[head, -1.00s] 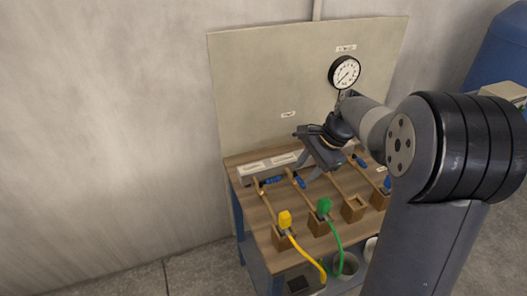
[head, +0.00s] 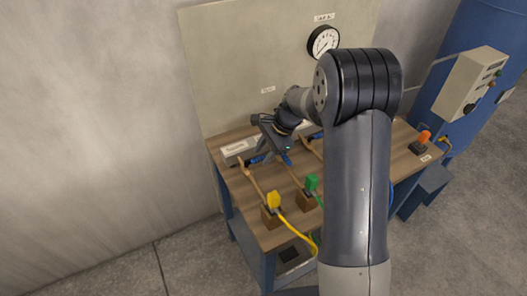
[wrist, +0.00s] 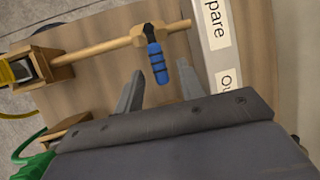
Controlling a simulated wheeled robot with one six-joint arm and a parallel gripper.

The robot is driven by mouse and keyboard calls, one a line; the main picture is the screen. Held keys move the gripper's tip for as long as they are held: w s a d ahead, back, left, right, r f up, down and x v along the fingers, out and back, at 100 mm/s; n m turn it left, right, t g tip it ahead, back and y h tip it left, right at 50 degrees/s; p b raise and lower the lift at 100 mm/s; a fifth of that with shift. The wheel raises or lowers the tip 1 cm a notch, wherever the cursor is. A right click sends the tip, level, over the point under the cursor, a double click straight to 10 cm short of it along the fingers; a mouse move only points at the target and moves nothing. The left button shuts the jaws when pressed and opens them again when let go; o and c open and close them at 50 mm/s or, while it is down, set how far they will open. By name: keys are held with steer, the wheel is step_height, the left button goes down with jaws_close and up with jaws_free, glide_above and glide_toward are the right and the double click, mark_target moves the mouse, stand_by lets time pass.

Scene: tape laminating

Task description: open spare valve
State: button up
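The spare valve has a blue lever handle (wrist: 157,62) on a brass fitting in a copper pipe, beside a white label whose visible letters read "pare" (wrist: 214,22). The handle points away from the pipe, roughly crosswise to it. My gripper (wrist: 161,68) is open, and the handle's free end shows between its two fingertips in the wrist view. I cannot tell the depth between them, and no contact is visible. In the head view my gripper (head: 268,136) hangs over the left back of the bench, with the blue handle (head: 258,159) just below it.
A yellow connector (head: 274,200) and a green connector (head: 312,183) stand on wooden blocks with hoses at the bench front. Another blue handle (head: 287,159) is close on the right. A gauge (head: 323,41) hangs on the back panel. My arm hides the bench's middle.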

steer(key=shift+a+f, duration=0.1)
steer(key=shift+f, duration=0.15)
steer(key=shift+c, duration=0.6)
jaws_close()
